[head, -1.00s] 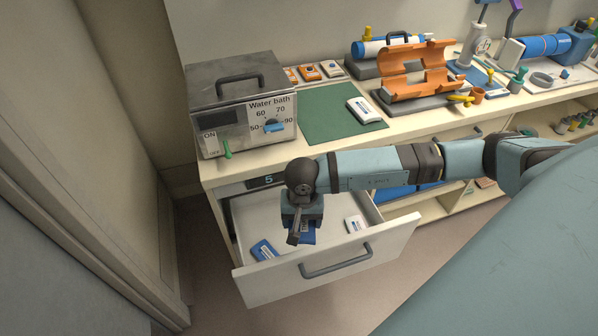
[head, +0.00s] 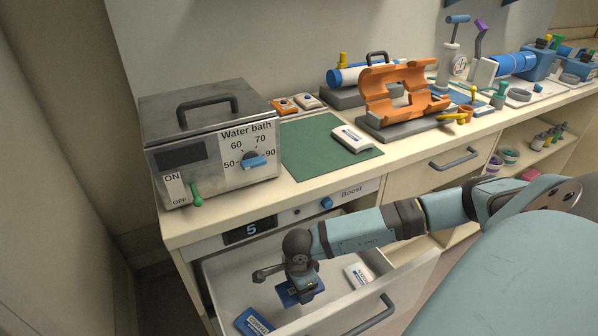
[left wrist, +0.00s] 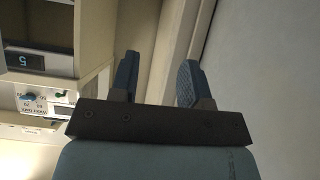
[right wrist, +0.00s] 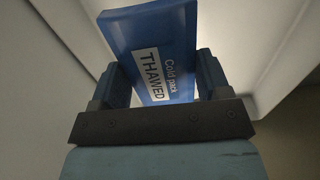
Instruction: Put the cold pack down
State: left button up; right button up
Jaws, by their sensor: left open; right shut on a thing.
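My right gripper (right wrist: 155,85) is shut on the blue cold pack (right wrist: 177,32), whose label reads "Cold pack THAWED". In the head view this pack (head: 291,295) is under my right gripper (head: 300,283), within the outline of the open drawer (head: 225,275). I cannot tell whether it touches the drawer floor. Another blue pack (head: 254,322) lies in the drawer to the left, and a white pack (head: 357,274) lies to the right. My left gripper (left wrist: 158,80) is open and empty in the left wrist view, and is outside the head view.
The water bath (head: 212,150) stands on the counter above the drawer. A green mat (head: 310,160) with a white pack (head: 351,138) lies beside it. An orange open shell (head: 400,95) sits farther right. The drawer front has a grey handle (head: 370,318).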

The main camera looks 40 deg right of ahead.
send_over(299, 311)
notch_tip(299, 311, down, 6)
jog(key=shift+b, duration=0.35)
jog(key=shift+f, duration=0.55)
pick_arm(q)
jog(key=shift+w+d+b, duration=0.15)
jog(key=shift+w+b, duration=0.1)
jog(key=shift+b, duration=0.2)
pick_arm(e)
jog(key=shift+f, duration=2.05)
jog(key=shift+f, duration=0.15)
jog(key=o, duration=1.1)
jog(key=shift+c, duration=0.2)
pick_arm(q)
jog(key=shift+r, duration=0.1)
